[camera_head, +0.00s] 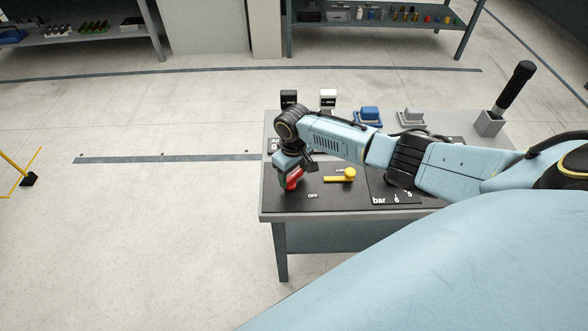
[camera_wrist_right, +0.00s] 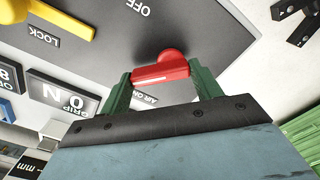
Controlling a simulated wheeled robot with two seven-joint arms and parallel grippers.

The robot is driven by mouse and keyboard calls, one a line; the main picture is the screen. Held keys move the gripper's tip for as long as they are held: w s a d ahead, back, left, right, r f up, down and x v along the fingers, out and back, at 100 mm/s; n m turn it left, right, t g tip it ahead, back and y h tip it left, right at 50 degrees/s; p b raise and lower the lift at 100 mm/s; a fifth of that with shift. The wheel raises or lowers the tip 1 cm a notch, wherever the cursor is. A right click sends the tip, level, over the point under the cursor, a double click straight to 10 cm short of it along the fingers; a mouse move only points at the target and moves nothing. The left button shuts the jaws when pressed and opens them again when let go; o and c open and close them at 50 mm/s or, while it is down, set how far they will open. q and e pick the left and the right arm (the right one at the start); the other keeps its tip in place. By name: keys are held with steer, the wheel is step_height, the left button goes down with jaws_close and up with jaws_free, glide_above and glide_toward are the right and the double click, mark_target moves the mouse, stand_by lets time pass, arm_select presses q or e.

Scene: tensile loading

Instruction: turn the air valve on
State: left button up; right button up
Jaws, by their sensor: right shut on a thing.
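The air valve has a red handle (camera_head: 293,179) on a dark panel on the table, near the printed OFF label. In the right wrist view the red handle (camera_wrist_right: 162,72) lies between the two green fingers of my right gripper (camera_wrist_right: 160,85). The right gripper (camera_head: 290,180) reaches down over the panel and is shut on the handle. The words AIR ON show partly behind the fingers, and OFF shows above the handle in that view. My left gripper is not in view.
A yellow lock lever (camera_head: 341,175) sits right of the valve; it also shows in the wrist view (camera_wrist_right: 45,18). A black-handled tool stands in a grey holder (camera_head: 488,123).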

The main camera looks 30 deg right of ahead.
steer(key=n, duration=0.4)
steer(key=shift+a+f+n+p, duration=0.1)
steer(key=shift+f+n+p, duration=0.05)
steer(key=shift+n+p, duration=0.15)
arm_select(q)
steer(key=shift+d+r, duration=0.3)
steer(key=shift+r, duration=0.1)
arm_select(e)
steer(key=shift+w+a+n, duration=0.1)
steer(key=shift+w+n, duration=0.05)
steer(key=shift+n, duration=0.95)
steer(key=shift+w+a+n, duration=0.1)
steer(key=shift+n, duration=1)
steer(key=o, duration=1)
steer(key=shift+w, duration=0.1)
steer(key=shift+r, duration=0.2)
arm_select(q)
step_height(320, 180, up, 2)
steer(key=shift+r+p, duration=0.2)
steer(key=shift+p, duration=1.05)
arm_select(e)
step_height(320, 180, up, 13)
steer(key=shift+r, duration=0.15)
